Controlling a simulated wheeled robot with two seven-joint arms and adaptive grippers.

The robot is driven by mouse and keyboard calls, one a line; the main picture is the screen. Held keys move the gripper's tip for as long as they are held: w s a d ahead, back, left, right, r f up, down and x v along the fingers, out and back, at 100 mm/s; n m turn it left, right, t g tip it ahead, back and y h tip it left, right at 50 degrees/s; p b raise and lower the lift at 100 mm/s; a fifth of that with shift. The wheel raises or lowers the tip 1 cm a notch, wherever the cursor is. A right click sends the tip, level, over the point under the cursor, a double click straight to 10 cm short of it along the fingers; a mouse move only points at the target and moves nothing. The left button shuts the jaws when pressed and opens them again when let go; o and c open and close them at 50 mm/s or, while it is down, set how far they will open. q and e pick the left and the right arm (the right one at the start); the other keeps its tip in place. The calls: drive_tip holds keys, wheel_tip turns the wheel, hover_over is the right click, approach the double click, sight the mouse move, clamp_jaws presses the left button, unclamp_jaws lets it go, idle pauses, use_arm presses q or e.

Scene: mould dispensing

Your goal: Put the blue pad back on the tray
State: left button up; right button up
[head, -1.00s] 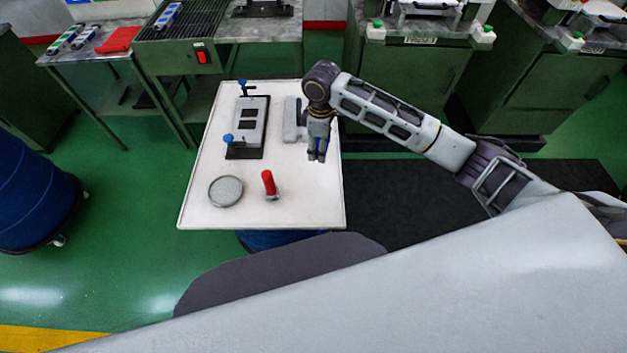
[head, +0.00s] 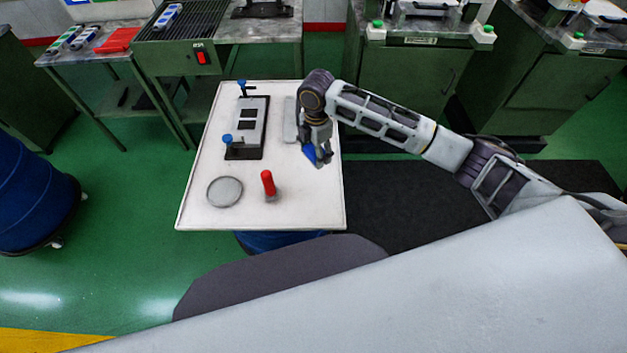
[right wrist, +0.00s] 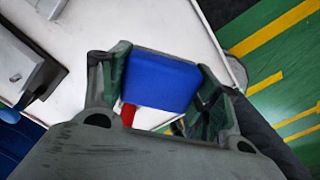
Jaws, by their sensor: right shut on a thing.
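The blue pad (head: 309,154) is held in my right gripper (head: 317,157), above the right side of the white table. In the right wrist view the pad (right wrist: 160,82) sits between the two fingers, which press on its left and right sides. A round, flat grey dish (head: 225,191), which looks like the tray, lies at the front left of the table with nothing on it. The gripper is up and to the right of this dish, clear of it. My left gripper is not in view.
A red-handled tool (head: 268,182) stands just right of the dish. A black-and-grey mould fixture (head: 249,122) with blue knobs lies behind it. A grey block (head: 290,119) lies beside my right gripper. The white table's (head: 205,218) front left corner is clear.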

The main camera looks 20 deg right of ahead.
drive_tip(key=n, duration=0.2)
drive_tip(key=f+n, duration=0.1)
drive_tip(key=n, duration=0.2)
drive_tip(key=shift+s+a+n, duration=0.1)
drive_tip(key=shift+a+n, duration=0.1)
drive_tip(key=shift+n, duration=0.1)
drive_tip(key=n, duration=0.5)
drive_tip(key=shift+a+f, duration=0.2)
drive_tip(key=shift+f, duration=0.15)
drive_tip(key=shift+f, duration=0.1)
hover_over(313, 180)
drive_tip(key=shift+f, duration=3.05)
drive_tip(key=shift+f, duration=0.15)
drive_tip(key=shift+f, duration=1.75)
drive_tip(key=shift+f, duration=0.1)
